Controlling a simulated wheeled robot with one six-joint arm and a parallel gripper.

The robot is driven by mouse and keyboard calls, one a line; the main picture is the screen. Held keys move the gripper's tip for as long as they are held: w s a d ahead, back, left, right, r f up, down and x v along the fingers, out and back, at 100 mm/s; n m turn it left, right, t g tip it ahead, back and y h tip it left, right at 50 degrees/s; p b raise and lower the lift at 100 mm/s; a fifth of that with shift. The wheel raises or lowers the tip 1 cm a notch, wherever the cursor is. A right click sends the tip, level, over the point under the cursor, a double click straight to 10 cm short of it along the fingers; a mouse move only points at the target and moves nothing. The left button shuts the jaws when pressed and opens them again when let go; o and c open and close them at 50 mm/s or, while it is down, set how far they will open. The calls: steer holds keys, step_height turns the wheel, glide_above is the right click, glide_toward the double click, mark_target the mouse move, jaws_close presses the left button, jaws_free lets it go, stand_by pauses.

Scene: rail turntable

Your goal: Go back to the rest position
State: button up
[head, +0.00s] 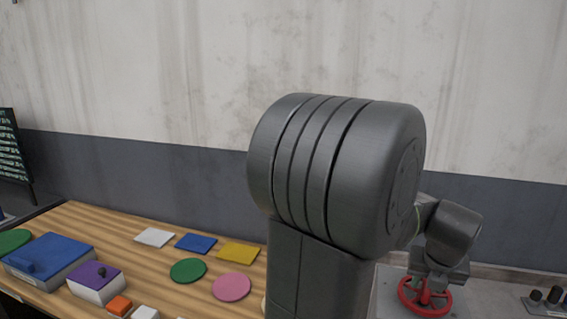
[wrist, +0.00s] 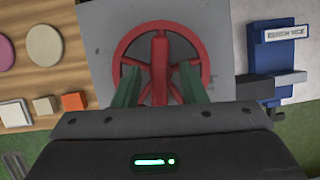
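My gripper (wrist: 159,69) is open in the wrist view, its two dark green fingers spread apart. A red wheel (wrist: 119,47) with spokes and a raised red bar lies beyond them on a grey plate (wrist: 99,20). The bar shows between the fingers, with a gap on each side. In the head view the red wheel (head: 407,301) is at the lower right, just under the end of my arm. My own dark arm fills the middle of that view and hides part of the table. I cannot tell the exact height of the fingers over the wheel.
A wooden table (head: 75,215) at left holds a blue box (head: 50,255), a purple-topped box (head: 95,280), flat coloured pieces and small blocks. A blue vice (wrist: 270,65) stands right of the wheel. A wall is behind; a dark board (head: 12,145) stands far left.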

steer(key=shift+d+n+y, duration=0.1)
steer(key=shift+n+y, duration=0.55)
steer(key=shift+n, duration=1)
steer(key=shift+d+n+y, duration=0.1)
steer(key=shift+n+y, duration=0.55)
steer(key=shift+n, duration=1)
steer(key=shift+a, duration=0.1)
